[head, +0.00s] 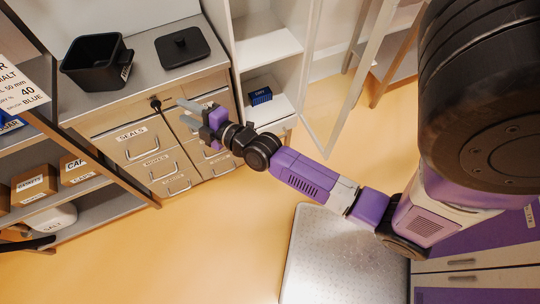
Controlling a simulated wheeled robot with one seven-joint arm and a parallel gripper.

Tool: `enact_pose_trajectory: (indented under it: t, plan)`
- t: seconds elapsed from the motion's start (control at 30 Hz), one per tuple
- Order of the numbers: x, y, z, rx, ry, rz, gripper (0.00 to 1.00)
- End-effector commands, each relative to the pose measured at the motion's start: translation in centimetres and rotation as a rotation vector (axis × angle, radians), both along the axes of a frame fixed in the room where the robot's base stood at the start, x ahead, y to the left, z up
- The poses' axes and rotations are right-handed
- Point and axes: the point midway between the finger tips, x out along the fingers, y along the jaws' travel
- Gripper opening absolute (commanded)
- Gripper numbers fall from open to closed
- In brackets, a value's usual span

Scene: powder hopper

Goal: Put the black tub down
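The black tub (92,75) stands upright and open on the grey counter (143,82), at the upper left of the head view. A label shows on its right side. A flat black lid (182,46) with a raised handle lies on the counter to the right of the tub, apart from it. My gripper (181,111) is in front of the drawers, to the right of and below the tub in the picture. Its two grey fingers are spread and nothing shows between them. It is clear of the tub.
Labelled drawers (147,152) are under the counter. A shelf rack with boxes (35,184) stands at the left. A white cabinet (268,50) with a blue box (260,96) and an open door (340,110) is right of the counter. The orange floor (220,235) is clear.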

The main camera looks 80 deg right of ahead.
Motion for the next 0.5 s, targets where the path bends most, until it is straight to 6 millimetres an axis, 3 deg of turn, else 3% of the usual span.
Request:
enact_pose_trajectory:
  t: [0.03, 0.27, 0.5]
  plan:
    - [-2.3, 1.6, -0.5, 0.054, 0.001, 0.018, 0.38]
    - [-11.2, 8.3, -0.3, 0.369, -0.027, 0.079, 0.38]
    - [-19.7, 14.6, 2.7, 0.743, -0.038, 0.111, 0.38]
